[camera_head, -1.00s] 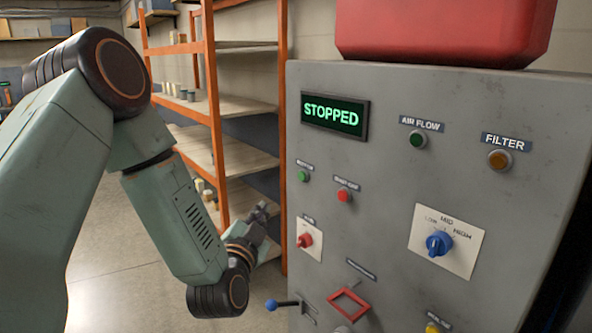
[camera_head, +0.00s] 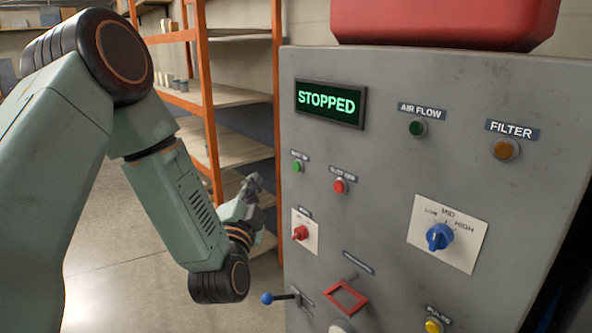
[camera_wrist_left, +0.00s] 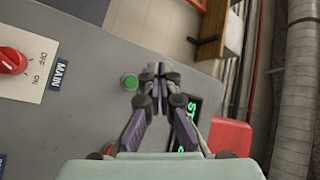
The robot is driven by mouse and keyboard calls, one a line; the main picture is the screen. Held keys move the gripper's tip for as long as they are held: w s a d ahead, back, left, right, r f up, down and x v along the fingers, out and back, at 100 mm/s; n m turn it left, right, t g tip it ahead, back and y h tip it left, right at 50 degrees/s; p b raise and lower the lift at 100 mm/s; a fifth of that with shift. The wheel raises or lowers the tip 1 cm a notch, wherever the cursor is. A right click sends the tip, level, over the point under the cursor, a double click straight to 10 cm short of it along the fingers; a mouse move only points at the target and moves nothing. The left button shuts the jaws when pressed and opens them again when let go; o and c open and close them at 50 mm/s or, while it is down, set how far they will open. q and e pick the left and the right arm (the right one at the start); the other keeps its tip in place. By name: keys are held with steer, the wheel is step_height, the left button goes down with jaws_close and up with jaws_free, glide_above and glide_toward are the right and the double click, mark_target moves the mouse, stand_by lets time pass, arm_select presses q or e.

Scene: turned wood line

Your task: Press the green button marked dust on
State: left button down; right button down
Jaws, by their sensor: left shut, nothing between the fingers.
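The green button (camera_head: 297,167) is on the grey panel's left side, below the display, under a small dark label too blurred to read fully. It also shows in the wrist view (camera_wrist_left: 130,81), just left of my fingertips. My left gripper (camera_head: 252,185) is just left of the panel edge, a little left of and below the button in the head view. Its fingers (camera_wrist_left: 160,70) are shut and empty in the wrist view. They look apart from the button, though the depth gap is hard to tell. My right gripper is not in view.
A red button (camera_head: 340,186) sits right of the green one, and a red main switch (camera_head: 300,233) below it. The display (camera_head: 331,103) reads STOPPED. A blue-knobbed lever (camera_head: 267,298) sticks out at lower left. Orange shelving (camera_head: 205,100) stands behind my arm.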

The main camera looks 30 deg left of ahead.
mark_target(297, 167)
arm_select(q)
steer(key=w+d+b, duration=0.3)
steer(key=w, duration=0.3)
steer(key=shift+w+r, duration=0.2)
steer(key=shift+w, duration=0.1)
steer(key=shift+w+f, duration=0.1)
steer(key=shift+w, duration=0.2)
steer(key=shift+s, duration=0.25)
steer(key=shift+w, duration=0.2)
stand_by(0.4)
